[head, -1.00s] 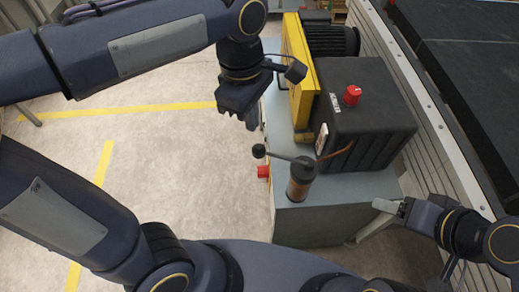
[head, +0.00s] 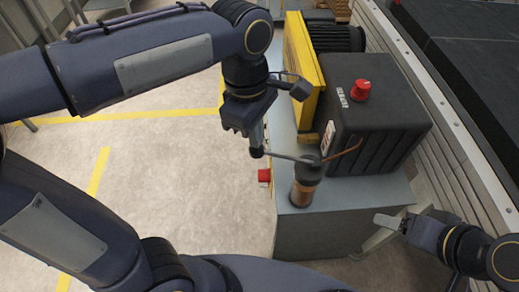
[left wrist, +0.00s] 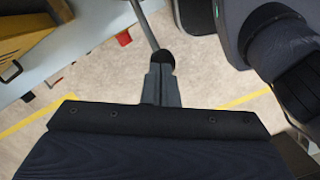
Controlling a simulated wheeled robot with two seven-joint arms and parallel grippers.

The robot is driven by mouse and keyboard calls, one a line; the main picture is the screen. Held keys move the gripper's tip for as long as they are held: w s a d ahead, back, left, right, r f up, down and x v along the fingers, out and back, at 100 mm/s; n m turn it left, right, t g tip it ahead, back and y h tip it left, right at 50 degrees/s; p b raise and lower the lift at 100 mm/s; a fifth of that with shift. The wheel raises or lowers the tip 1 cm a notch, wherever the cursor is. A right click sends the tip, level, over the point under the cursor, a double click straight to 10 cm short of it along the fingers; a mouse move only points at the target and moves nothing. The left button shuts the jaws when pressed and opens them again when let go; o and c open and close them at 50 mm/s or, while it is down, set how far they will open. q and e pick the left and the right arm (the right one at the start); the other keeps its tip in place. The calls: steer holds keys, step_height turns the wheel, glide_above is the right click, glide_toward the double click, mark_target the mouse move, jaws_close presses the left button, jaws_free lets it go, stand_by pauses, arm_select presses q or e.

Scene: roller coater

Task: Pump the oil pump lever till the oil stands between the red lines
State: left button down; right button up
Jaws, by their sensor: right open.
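The oil pump (head: 302,192) is a brown cylinder with a dark top at the near end of the grey machine base. Its thin lever (head: 285,156) reaches left to a dark ball knob (head: 257,153). My left gripper (head: 257,142) points down with its fingertips at the knob. In the left wrist view the fingers (left wrist: 161,82) lie close together, and the knob (left wrist: 161,60) is right at their tips; contact looks likely. My right gripper (head: 385,221) is open and empty, right of the pump. No oil level or red lines can be made out.
A black ribbed box (head: 375,110) with a red cap (head: 360,90) stands behind the pump, beside a yellow guard (head: 304,70). A red button (head: 264,175) sticks out of the base's left side. The floor to the left is clear.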

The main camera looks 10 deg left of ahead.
mark_target(285, 156)
arm_select(q)
steer(key=shift+f+b, duration=1.35)
steer(key=shift+f, duration=0.9)
steer(key=shift+r, duration=0.1)
